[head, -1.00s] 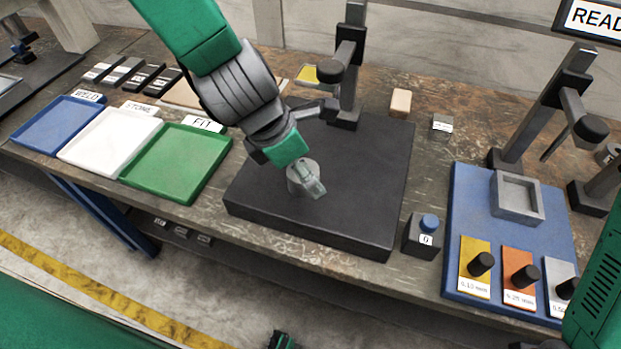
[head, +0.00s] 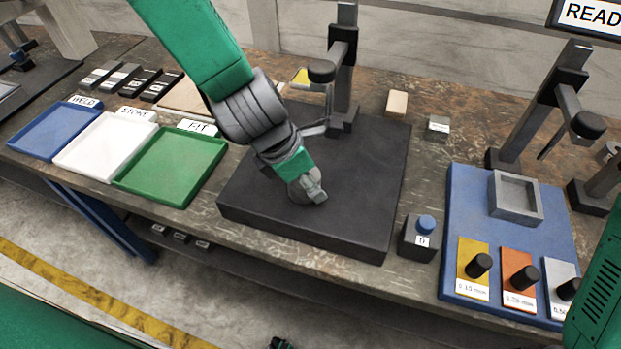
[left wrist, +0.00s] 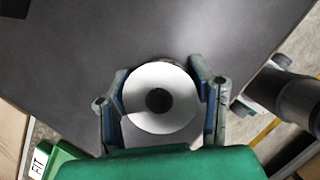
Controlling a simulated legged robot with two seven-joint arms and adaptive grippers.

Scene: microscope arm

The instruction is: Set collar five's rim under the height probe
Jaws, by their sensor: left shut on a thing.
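A grey collar (head: 298,190) is on or just above the dark plate (head: 350,215), towards its front left; I cannot tell whether it touches. Its number cannot be read. In the left wrist view the collar (left wrist: 139,92) is a pale disc with a dark centre hole, between the two fingers. My left gripper (head: 314,190) is shut on the collar; it also shows in the left wrist view (left wrist: 160,88). The height probe (head: 322,72) hangs from a dark stand at the back of the plate, behind and above the gripper. My right gripper is not seen.
Blue (head: 50,155), white (head: 72,160) and green (head: 135,185) trays stand left of the plate. A box with a blue button (head: 426,222) stands at the front right. A blue board (head: 465,215) with knobbed gauges lies further right. The plate's right side is clear.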

